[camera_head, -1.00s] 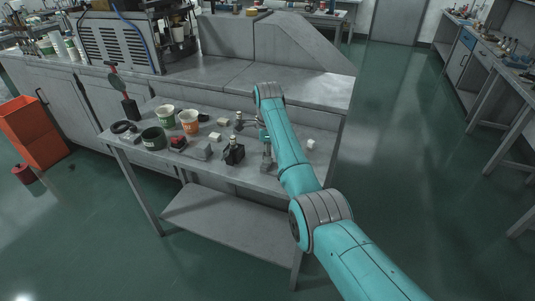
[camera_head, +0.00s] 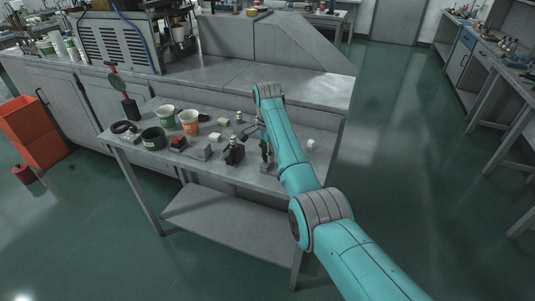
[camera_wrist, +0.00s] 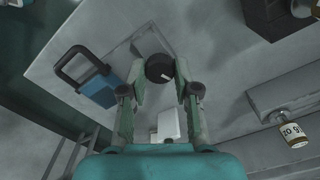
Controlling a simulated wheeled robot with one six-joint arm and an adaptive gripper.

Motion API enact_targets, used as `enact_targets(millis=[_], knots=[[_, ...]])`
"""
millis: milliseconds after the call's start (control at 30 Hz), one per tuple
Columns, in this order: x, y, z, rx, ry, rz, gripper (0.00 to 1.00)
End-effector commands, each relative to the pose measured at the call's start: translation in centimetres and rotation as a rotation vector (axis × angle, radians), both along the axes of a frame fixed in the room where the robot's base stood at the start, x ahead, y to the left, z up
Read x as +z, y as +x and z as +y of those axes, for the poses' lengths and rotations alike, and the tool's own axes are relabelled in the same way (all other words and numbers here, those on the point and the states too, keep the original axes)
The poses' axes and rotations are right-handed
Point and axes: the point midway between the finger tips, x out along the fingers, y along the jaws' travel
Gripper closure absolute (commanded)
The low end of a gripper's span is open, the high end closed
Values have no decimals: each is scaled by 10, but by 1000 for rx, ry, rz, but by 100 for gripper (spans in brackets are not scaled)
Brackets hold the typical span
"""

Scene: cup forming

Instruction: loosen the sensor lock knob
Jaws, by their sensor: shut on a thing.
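The black round knob (camera_wrist: 158,68) with a white mark on its top shows in the wrist view, above a grey bracket on the table. My gripper (camera_wrist: 160,74) has a fingertip on each side of the knob and is shut on it. In the head view my gripper (camera_head: 259,131) is low over the right part of the table, partly behind my arm. There the knob is too small and hidden to make out.
A blue piece with a dark handle (camera_wrist: 91,80) lies left of the knob in the wrist view. A white block (camera_wrist: 168,125) shows beneath my gripper. In the head view a black device (camera_head: 234,152), paper cups (camera_head: 188,121) and small blocks stand on the grey table (camera_head: 222,181).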

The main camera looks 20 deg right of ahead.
Motion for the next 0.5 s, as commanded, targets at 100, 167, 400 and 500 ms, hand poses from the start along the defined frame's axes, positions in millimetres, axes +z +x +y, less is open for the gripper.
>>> enact_targets(millis=[100,167,400,500], knots=[[1,1,0,109,0,-1,100],[1,1,0,165,0,-1,100],[1,1,1,394,1,-1,100],[1,1,1,488,0,-1,100]])
